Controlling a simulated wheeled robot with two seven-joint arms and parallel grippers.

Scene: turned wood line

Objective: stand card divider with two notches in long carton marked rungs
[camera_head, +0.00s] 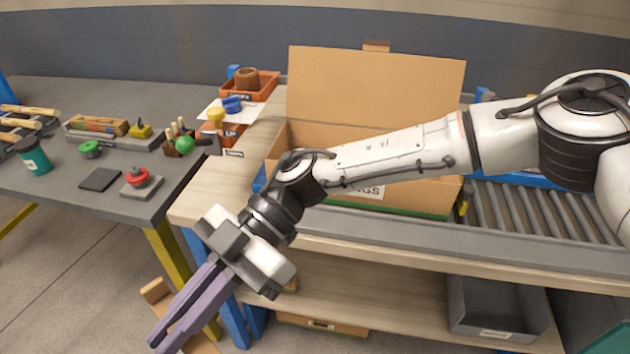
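The long carton (430,200) stands open on the light wooden bench, its tall back flap (375,90) raised. The label on its front is partly hidden by my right arm; only the letters "NGS" show. My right gripper (163,346) points down and left, in front of the bench and well apart from the carton. Its two long fingers lie close together, and I cannot tell whether they are shut. No object shows clearly between them. My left gripper is out of view. I cannot make out a notched card divider; much of the carton's inside is hidden by my arm.
Orange bins (262,84) stand left of the carton. A roller conveyor (535,212) runs to its right. A grey tray (497,305) is on the lower shelf. The dark table (60,190) at left holds a green cup (34,157), tools and small parts.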

